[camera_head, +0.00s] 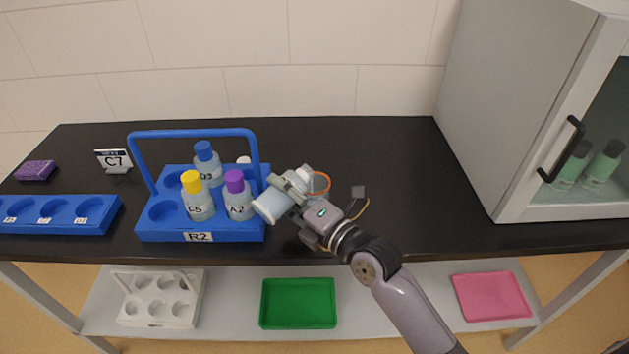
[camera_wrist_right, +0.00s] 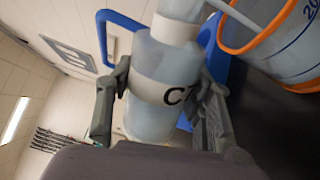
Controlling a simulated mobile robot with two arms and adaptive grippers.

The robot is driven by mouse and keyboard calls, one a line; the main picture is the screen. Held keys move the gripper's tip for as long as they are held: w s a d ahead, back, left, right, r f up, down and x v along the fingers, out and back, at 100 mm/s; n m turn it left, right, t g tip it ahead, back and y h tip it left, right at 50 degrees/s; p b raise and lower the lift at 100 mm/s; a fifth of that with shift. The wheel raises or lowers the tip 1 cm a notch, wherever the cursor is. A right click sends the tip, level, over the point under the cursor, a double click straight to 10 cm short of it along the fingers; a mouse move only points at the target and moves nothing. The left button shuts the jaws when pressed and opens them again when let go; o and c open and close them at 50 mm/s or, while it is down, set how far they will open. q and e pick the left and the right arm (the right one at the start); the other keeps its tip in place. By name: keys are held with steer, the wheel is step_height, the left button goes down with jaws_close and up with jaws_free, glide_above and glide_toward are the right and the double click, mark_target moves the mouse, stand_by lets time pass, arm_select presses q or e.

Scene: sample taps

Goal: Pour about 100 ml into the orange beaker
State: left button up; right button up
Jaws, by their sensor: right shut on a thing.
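My right gripper (camera_head: 297,198) is shut on a pale translucent bottle (camera_head: 270,206) and holds it tilted, its upper end toward the orange-rimmed beaker (camera_head: 320,181). In the right wrist view the bottle (camera_wrist_right: 154,92) sits between the fingers (camera_wrist_right: 160,100), with a label starting with "C", the rest partly hidden. The clear beaker (camera_wrist_right: 285,45) has orange bands and blue markings in that view. A pale strip crosses near its rim; I cannot tell whether it is liquid. The beaker is mostly hidden behind my gripper in the head view. My left gripper is not in view.
A blue rack (camera_head: 160,232) marked R2 holds several capped bottles. A blue tray (camera_head: 106,215) and a C7 card (camera_head: 114,158) are farther left. A grey cabinet (camera_head: 500,100) stands right. The black bench (camera_head: 420,170) is clear between the beaker and cabinet.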

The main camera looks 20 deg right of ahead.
steer(key=shift+w+d+r+m+p, duration=0.1)
steer(key=shift+d+r+m+p, duration=0.1)
steer(key=shift+r+m+p, duration=0.5)
stand_by(1.6)
steer(key=shift+a+f+n+b, duration=0.15)
steer(key=shift+f+n+b, duration=0.35)
steer(key=shift+f+b, duration=0.35)
steer(key=shift+s+a+f+n+b, duration=0.15)
steer(key=shift+s+f+n+b, duration=0.05)
steer(key=shift+n+b, duration=0.2)
steer(key=shift+a+r+n, duration=0.1)
steer(key=shift+r+n, duration=0.2)
steer(key=shift+n, duration=0.7)
